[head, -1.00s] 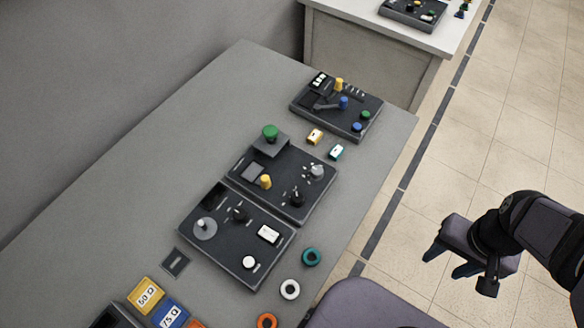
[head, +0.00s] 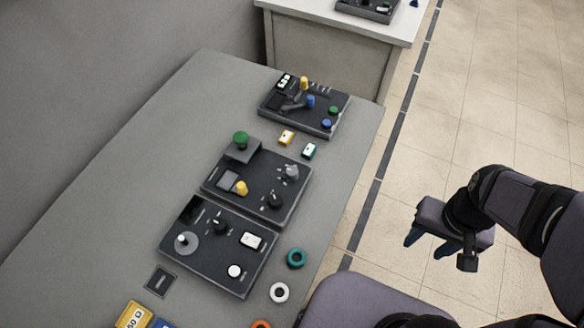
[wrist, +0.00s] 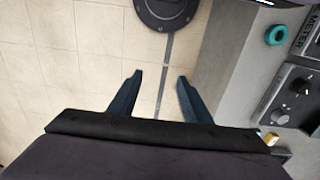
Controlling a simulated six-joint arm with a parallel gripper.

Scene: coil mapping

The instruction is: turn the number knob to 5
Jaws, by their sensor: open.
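My gripper (head: 428,245) is open and empty over the floor, to the right of the bench and apart from every panel. Its two dark blue fingers (wrist: 160,76) are spread in the wrist view. The middle dark panel (head: 258,207) carries a black knob (head: 275,200) and a grey knob (head: 291,172), both with marks around them. The digits are too small to read, so I cannot tell which is the number knob.
The near panel (head: 213,255) has a round grey dial and a white button. The far panel (head: 300,117) has coloured knobs. Teal (head: 296,258) and white (head: 280,292) rings lie by the grey bench's (head: 120,165) right edge.

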